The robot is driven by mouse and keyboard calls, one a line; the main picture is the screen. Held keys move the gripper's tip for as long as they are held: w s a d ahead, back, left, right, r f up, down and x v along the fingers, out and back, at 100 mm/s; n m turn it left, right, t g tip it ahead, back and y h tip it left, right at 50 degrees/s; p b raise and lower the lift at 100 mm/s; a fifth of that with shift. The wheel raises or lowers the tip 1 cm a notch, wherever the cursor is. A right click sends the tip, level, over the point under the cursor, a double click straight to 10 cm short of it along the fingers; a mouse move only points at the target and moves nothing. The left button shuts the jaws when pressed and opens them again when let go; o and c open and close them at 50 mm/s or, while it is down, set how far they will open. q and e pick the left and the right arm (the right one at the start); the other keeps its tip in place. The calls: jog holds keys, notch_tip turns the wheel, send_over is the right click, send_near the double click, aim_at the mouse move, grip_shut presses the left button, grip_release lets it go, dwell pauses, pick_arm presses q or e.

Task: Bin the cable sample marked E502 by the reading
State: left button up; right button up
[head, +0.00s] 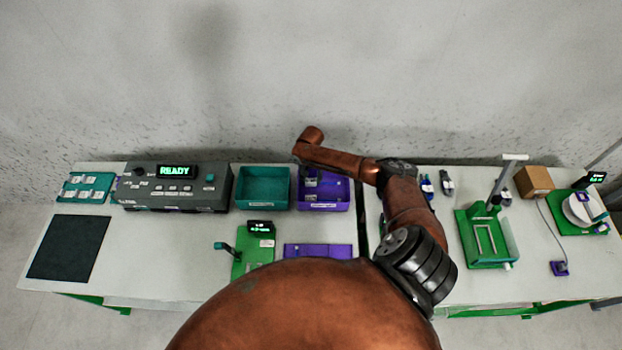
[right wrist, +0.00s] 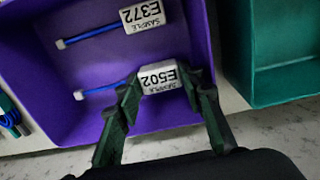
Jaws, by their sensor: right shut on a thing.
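The E502 cable sample (right wrist: 158,80) has a white label and a short blue cable. My right gripper (right wrist: 165,84) is shut on its label, at or just above the purple bin (right wrist: 45,50); I cannot tell whether the sample touches the floor. A second sample, E372 (right wrist: 142,17), lies inside that bin. In the head view the purple bin (head: 324,207) is partly hidden by my right arm, and my right gripper (head: 311,180) points down into it. The teal bin (head: 262,185) looks empty. My left gripper is out of view.
A grey instrument (head: 172,188) reading READY stands left of the bins. A green fixture (head: 254,256) with a small display and a flat purple tray (head: 318,251) are in front. Green stands (head: 487,240) and a cardboard box (head: 534,181) are at right.

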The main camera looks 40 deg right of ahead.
jog(key=shift+f+b, duration=0.4)
jog(key=shift+f, duration=0.6)
dwell(0.4)
jog(key=o, duration=1.4)
jog(key=shift+w+a+r, duration=0.1)
jog(key=shift+a, duration=0.05)
